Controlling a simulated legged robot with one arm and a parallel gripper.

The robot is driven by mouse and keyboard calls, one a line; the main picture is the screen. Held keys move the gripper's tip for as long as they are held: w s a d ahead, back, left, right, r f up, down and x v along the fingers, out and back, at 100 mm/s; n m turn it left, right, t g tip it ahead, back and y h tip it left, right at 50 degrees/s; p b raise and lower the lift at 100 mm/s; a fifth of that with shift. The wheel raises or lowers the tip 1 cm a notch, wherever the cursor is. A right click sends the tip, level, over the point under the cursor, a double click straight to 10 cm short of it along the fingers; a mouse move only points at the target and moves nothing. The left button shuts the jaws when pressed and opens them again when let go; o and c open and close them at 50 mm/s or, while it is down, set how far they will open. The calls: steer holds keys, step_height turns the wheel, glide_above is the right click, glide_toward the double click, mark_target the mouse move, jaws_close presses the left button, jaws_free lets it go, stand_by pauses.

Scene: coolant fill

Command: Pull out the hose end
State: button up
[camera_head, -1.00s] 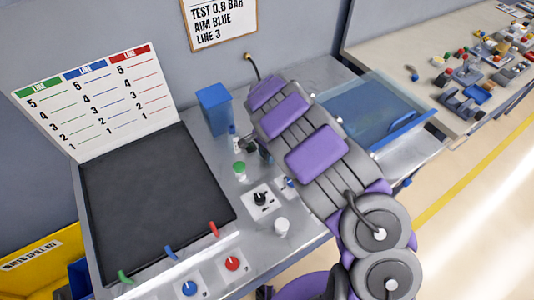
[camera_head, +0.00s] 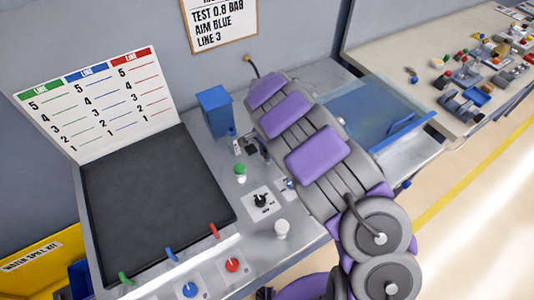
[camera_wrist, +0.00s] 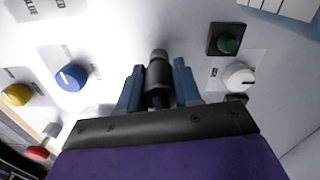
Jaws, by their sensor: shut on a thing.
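My gripper (camera_wrist: 158,84) is shut on a dark cylindrical piece with a grey tip, which looks like the hose end (camera_wrist: 157,72). Its two blue fingers stand on either side of the piece in the wrist view. In the head view my arm hides most of the gripper, which is low over the bench near the blue box. A short black hose (camera_head: 251,65) shows at a brass fitting on the back wall, and its lower part is hidden behind my arm. Whether the tip is in or out of a socket I cannot tell.
A white panel with a blue knob (camera_wrist: 71,77), yellow knob (camera_wrist: 16,95), white knob (camera_wrist: 238,76) and green button (camera_wrist: 228,43) lies close around. A blue box (camera_head: 215,111), a black mat (camera_head: 150,205) and a clear blue tray (camera_head: 362,112) are on the bench.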

steer(key=shift+r+p, duration=0.5)
steer(key=shift+r, duration=1.35)
